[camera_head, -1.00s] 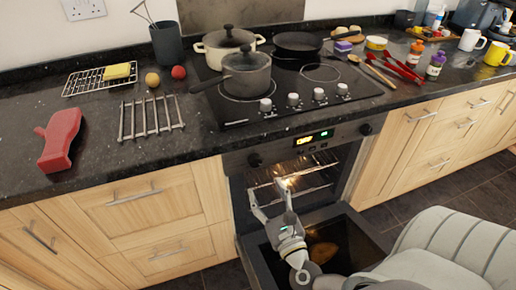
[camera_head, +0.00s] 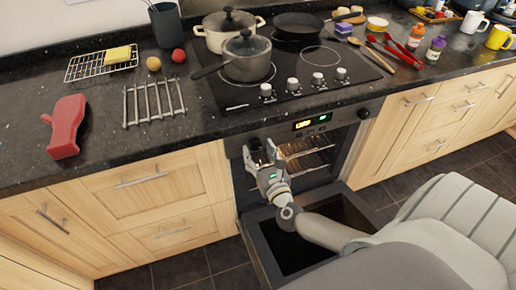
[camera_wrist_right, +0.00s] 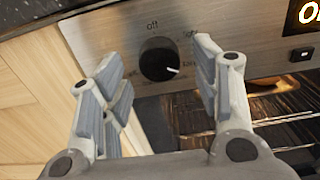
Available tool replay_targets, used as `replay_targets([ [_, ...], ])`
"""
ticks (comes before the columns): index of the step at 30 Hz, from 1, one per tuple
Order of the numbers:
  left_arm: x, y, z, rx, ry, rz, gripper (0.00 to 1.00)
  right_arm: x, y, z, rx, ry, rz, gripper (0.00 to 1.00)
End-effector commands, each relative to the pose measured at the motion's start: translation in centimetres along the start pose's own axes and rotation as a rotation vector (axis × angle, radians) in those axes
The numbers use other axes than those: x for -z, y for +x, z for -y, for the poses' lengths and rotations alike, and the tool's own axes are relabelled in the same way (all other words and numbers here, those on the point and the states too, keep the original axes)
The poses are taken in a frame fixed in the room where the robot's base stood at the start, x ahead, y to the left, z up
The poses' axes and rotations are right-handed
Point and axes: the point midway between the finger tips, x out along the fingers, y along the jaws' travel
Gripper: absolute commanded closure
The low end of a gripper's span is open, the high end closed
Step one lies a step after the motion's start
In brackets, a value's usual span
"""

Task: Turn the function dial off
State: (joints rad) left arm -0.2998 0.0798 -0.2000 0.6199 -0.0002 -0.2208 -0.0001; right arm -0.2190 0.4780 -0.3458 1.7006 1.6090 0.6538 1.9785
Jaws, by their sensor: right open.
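The function dial (camera_wrist_right: 158,58) is a round black knob on the oven's steel panel in the right wrist view. Its white mark points right and slightly down, away from the "off" label (camera_wrist_right: 152,26) above it. My right gripper (camera_wrist_right: 160,68) is open, with its grey-padded fingers on either side of the dial in that view; contact cannot be told. In the head view, my right gripper (camera_head: 260,153) is at the left end of the oven panel and partly hides the dial (camera_head: 255,145). My left gripper is not in view.
The lit oven display (camera_head: 312,122) and a second knob (camera_head: 363,113) are further right. The oven door (camera_head: 262,250) hangs open below my right arm. The worktop above holds a hob (camera_head: 300,105) with pots, a metal trivet (camera_head: 153,103) and a red object (camera_head: 66,126).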

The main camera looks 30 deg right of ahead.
Motion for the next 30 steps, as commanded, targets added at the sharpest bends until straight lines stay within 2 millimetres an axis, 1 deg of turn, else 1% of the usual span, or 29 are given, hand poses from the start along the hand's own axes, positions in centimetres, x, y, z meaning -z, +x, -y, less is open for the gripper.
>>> replay_targets([
  [1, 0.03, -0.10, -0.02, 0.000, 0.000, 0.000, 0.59, -0.10, 0.46, 0.01, 0.000, 0.000, 0.001, 0.43],
  [6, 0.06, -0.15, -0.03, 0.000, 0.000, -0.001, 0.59, -0.03, 1.12, 0.02, 0.001, 0.000, 0.000, 0.43],
  [14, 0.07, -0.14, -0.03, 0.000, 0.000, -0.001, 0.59, -0.01, 1.16, 0.02, 0.000, 0.000, 0.000, 0.43],
  [24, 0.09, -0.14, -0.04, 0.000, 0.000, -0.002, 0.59, -0.02, 1.13, 0.03, 0.001, -0.001, 0.000, 0.86],
  [25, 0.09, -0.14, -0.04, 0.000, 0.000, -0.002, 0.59, -0.02, 1.13, 0.03, 0.001, -0.001, 0.000, 0.89],
  [30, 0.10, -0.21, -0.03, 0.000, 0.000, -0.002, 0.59, -0.05, 1.13, 0.05, 0.001, -0.011, 0.000, 0.88],
])
